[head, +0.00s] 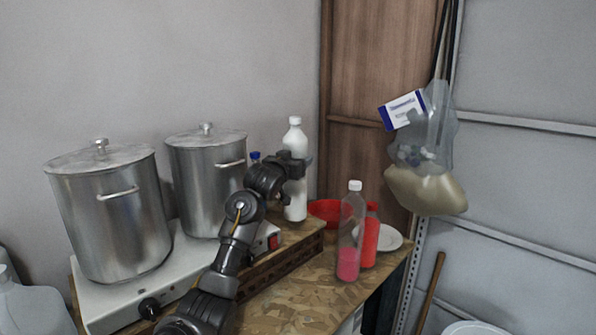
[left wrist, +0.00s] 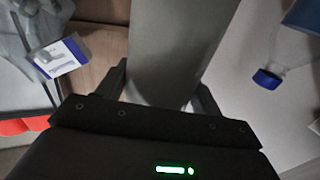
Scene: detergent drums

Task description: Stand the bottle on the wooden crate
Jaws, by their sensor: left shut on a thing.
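The bottle (head: 295,202) is white with a white cap and stays upright. My left gripper (head: 294,167) is shut around its upper body. In the left wrist view, the pale bottle body (left wrist: 175,45) fills the space between the fingers (left wrist: 160,92). The wooden crate (head: 290,262) is a low brown box on the table, beside the hotplate. The bottle's base shows over the crate's top, towards its back; I cannot tell whether it touches. My arm hides part of the crate. My right gripper is not in view.
Two steel pots (head: 110,220) (head: 207,185) stand on a white hotplate (head: 190,262) at left. A blue-capped bottle (head: 255,157) is behind my gripper. A red bowl (head: 325,211), a pink-filled bottle (head: 349,240), a red bottle (head: 371,240) and a white plate (head: 391,239) are at right.

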